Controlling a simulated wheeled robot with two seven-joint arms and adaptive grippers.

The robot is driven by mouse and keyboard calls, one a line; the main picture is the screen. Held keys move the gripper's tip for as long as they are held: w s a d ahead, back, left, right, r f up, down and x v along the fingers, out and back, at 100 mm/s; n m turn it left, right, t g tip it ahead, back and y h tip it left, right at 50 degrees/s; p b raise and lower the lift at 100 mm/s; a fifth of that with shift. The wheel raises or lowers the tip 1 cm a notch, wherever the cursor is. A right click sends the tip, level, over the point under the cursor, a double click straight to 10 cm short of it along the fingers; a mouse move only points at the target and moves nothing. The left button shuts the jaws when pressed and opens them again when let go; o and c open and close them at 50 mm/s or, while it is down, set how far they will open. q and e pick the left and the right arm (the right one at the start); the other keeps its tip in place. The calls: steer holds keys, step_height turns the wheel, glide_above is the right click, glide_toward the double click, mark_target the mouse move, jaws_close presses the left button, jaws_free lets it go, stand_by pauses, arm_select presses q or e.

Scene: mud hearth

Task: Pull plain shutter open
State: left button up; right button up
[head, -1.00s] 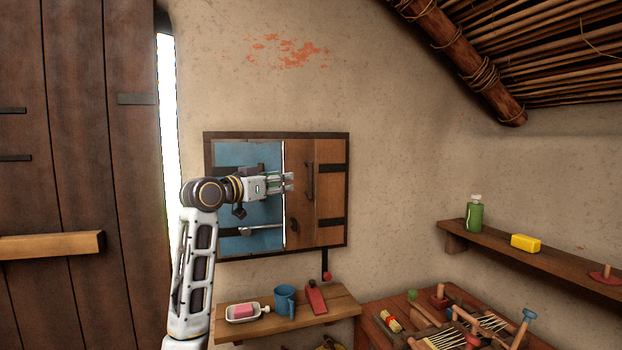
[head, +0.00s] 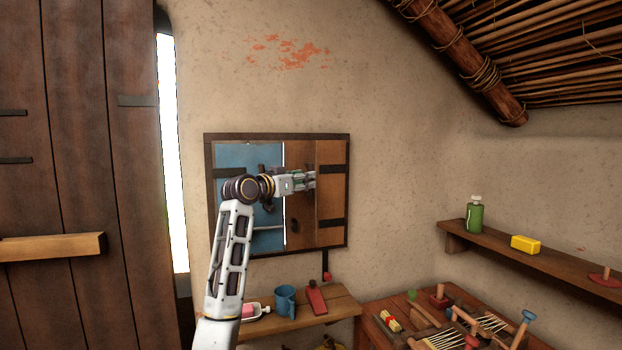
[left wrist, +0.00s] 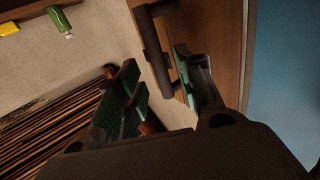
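The plain brown wooden shutter (head: 331,205) is the right leaf of the wall window and looks shut in its frame. My left gripper (head: 313,180) is in front of it, over the place of its dark upright handle, which it hides in the head view. In the left wrist view the handle (left wrist: 157,60) stands out from the plain shutter (left wrist: 218,25). My left gripper (left wrist: 158,78) is open there, its fingers apart with the handle between them, nearer one finger. Contact cannot be told. My right gripper is in neither view.
The blue shutter (head: 235,157) fills the left half of the window frame (head: 280,136). A shelf (head: 340,307) below holds a blue mug (head: 285,300). A higher shelf (head: 560,255) with a green bottle (head: 474,215) is at right.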

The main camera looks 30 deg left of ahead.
mark_target(311, 194)
arm_select(q)
steer(key=shift+w+d, duration=0.2)
steer(key=shift+w, duration=1.95)
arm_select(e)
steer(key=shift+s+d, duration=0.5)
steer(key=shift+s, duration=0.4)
arm_select(q)
jaws_close()
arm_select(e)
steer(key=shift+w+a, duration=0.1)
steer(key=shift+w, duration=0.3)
